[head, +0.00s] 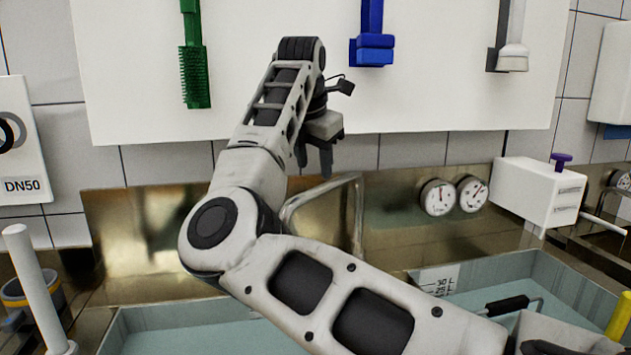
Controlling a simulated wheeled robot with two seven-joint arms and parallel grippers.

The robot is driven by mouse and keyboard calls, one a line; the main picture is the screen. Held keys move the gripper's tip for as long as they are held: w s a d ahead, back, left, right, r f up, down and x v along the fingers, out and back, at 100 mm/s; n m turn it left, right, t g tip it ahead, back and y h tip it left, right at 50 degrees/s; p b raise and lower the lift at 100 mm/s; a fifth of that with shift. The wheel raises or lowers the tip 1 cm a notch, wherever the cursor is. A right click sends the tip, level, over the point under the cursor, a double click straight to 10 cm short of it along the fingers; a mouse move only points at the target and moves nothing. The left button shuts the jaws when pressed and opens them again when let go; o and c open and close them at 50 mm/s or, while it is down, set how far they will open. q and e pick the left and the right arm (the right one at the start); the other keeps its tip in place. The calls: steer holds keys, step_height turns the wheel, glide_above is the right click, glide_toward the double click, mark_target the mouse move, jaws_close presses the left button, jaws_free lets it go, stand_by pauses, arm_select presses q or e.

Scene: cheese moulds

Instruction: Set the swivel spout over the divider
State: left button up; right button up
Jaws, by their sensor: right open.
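The swivel spout (358,215) is a bent metal tube in front of the steel backsplash, near the middle of the head view. My arm hides its lower part, so I cannot tell where its outlet points. My right gripper (314,164) is open, fingers pointing down, above and slightly left of the spout's top bend in the picture. It appears empty, and I cannot tell its distance from the tube. The divider between the basins is hidden behind my right arm. My left gripper is not in view.
A left basin (190,322) and a right basin (560,277) hold bluish liquid. Two round gauges (438,197) and a white box with a purple knob (540,190) are at right. Brushes hang on the white panel (270,110). A white post (32,285) stands at left.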

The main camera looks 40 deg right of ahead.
mark_target(317, 188)
steer(key=p+x, duration=0.1)
steer(key=x, duration=0.5)
steer(key=shift+w+d+f, duration=0.1)
steer(key=shift+f, duration=0.05)
steer(key=shift+c, duration=0.3)
jaws_close()
